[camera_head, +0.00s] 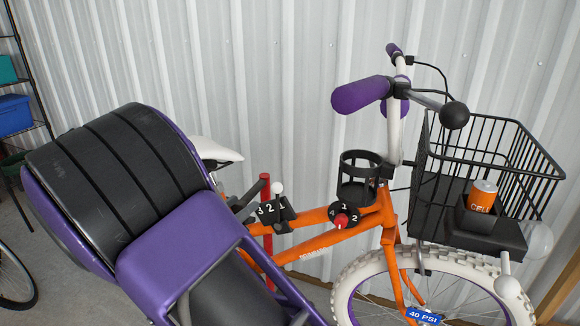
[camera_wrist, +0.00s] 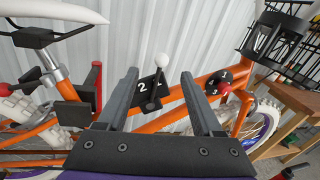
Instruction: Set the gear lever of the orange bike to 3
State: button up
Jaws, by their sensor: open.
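The orange bike (camera_head: 315,243) stands along the corrugated wall. Its gear lever (camera_head: 277,188) has a white ball knob and rises from a black plate (camera_head: 266,211) with white digits. In the wrist view my gripper (camera_wrist: 157,75) is open and empty. The lever's white knob (camera_wrist: 161,60) appears between its two fingers, slightly beyond the tips; contact is not visible.
A red dial (camera_head: 342,221) with digits around it sits on the frame right of the lever. A red post (camera_head: 265,190) stands close left of it.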

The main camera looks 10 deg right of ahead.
jog(key=f, duration=0.2)
jog(key=b, duration=0.1)
send_over(278, 206)
jog(key=x, duration=0.4)
jog(key=shift+w+a+r, duration=0.1)
jog(key=shift+a+r, duration=0.1)
jog(key=shift+a, duration=0.1)
grip_shut()
dwell(1.1)
